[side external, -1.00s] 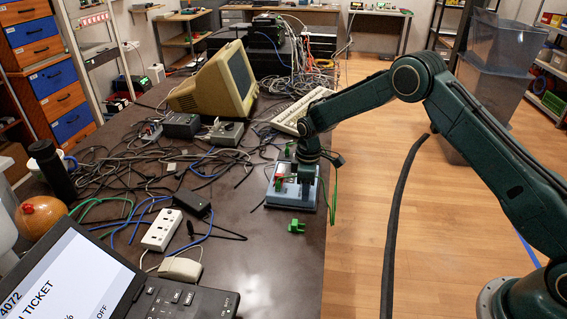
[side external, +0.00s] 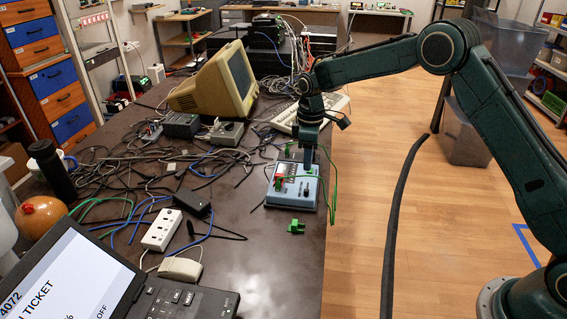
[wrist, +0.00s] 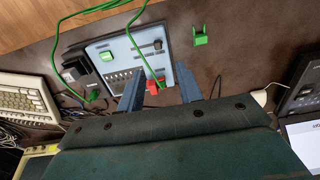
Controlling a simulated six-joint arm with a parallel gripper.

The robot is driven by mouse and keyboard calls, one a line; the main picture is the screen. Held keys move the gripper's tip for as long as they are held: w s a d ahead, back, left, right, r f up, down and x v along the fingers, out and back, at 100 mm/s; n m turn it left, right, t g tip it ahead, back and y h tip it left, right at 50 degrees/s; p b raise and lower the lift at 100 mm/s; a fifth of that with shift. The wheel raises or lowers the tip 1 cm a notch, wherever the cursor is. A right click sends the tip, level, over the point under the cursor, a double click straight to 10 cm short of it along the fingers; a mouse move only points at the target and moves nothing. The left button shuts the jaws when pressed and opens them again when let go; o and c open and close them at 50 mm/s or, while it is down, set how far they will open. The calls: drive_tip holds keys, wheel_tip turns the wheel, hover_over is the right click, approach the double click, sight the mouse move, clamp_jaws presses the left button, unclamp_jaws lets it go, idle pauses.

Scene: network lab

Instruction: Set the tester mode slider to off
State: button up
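The tester is a light blue box (side external: 297,203) on the dark table, with small dark controls, a red part and a white label on top. In the wrist view its panel (wrist: 122,45) shows a dark slider-like knob (wrist: 151,46), a green part (wrist: 107,57) and a red part (wrist: 153,87). The lettering is too small to read, so I cannot tell the mode slider's setting. My gripper (side external: 309,168) is above the tester's far side, pointing down. In the wrist view its two fingers (wrist: 158,88) are apart with nothing held between them.
A green connector (side external: 296,226) lies in front of the tester. Green cables (side external: 334,185) hang over the tester and table edge. A keyboard (side external: 322,108) and old monitor (side external: 222,80) stand behind. Tangled cables cover the table's left; its front right is clear.

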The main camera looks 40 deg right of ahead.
wheel_tip(320, 180, up, 3)
drive_tip(key=shift+f, duration=0.2)
drive_tip(key=shift+r, duration=0.1)
drive_tip(key=s+d+r+m+t, duration=0.2)
drive_tip(key=s+r+m+t, duration=0.15)
drive_tip(key=s+r, duration=1.4)
drive_tip(key=s+m+t, duration=0.2)
drive_tip(key=s+m, duration=0.3)
drive_tip(key=s, duration=1.6)
drive_tip(key=shift+s+d, duration=0.2)
drive_tip(key=shift+s, duration=0.1)
